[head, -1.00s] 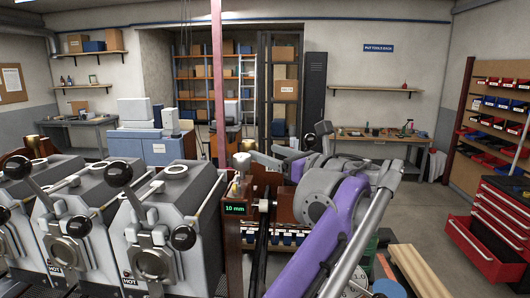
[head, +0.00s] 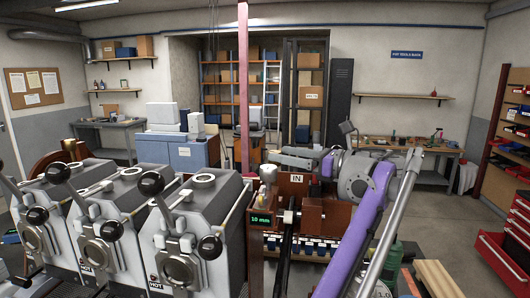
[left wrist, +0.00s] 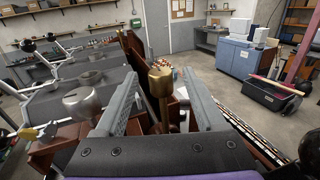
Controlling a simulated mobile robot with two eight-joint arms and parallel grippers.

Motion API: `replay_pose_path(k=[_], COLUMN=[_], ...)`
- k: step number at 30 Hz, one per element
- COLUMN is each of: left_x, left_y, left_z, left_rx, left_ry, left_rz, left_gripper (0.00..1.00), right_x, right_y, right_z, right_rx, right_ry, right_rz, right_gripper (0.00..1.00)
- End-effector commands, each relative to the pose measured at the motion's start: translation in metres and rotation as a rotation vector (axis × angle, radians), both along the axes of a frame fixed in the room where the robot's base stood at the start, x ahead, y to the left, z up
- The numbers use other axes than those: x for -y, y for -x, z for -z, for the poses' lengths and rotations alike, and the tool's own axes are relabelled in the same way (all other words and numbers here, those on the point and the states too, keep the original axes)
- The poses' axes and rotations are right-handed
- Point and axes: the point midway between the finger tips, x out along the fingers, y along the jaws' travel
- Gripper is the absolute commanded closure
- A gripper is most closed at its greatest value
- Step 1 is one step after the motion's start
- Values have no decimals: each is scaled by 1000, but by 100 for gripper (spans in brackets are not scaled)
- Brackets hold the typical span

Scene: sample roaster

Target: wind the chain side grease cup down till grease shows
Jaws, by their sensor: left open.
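My left gripper (left wrist: 165,105) is open, its two grey fingers spread on either side of a brass cup with a rounded cap (left wrist: 160,82) in the left wrist view. Gaps show between the cap and both fingers, and nothing is gripped. The cup stands roughly upright; its lower part is partly hidden. I cannot tell whether grease shows. In the head view my left gripper (head: 286,155) reaches in over the brown machine housing (head: 315,213), at the end of my purple arm. My right gripper is not in view.
Several grey roaster units (head: 198,225) with black-knobbed levers stand at left. A small display (head: 261,218) reads 10 mm. A reddish upright post (head: 243,90) rises behind. A red drawer cabinet (head: 505,240) stands at right, with open floor between it and the workbench (head: 437,167).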

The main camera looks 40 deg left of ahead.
Motion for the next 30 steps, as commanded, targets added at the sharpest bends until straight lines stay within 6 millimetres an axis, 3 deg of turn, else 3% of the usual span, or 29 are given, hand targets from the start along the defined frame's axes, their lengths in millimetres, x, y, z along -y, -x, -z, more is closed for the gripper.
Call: replay_pose_path(k=[3, 9, 22, 30], left_x=[-25, -52, -61, -61], left_y=[4, 8, 9, 9], left_z=[1, 0, 0, 0], left_rx=[0, 0, 1, 0], left_ry=[0, 0, 0, 0], left_rz=[-3, -1, 2, 2], left_gripper=[28, 28, 28, 77], right_x=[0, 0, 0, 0], right_y=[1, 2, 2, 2], right_z=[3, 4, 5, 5], right_rx=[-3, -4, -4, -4], right_ry=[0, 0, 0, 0], right_rz=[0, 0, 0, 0], right_gripper=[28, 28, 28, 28])
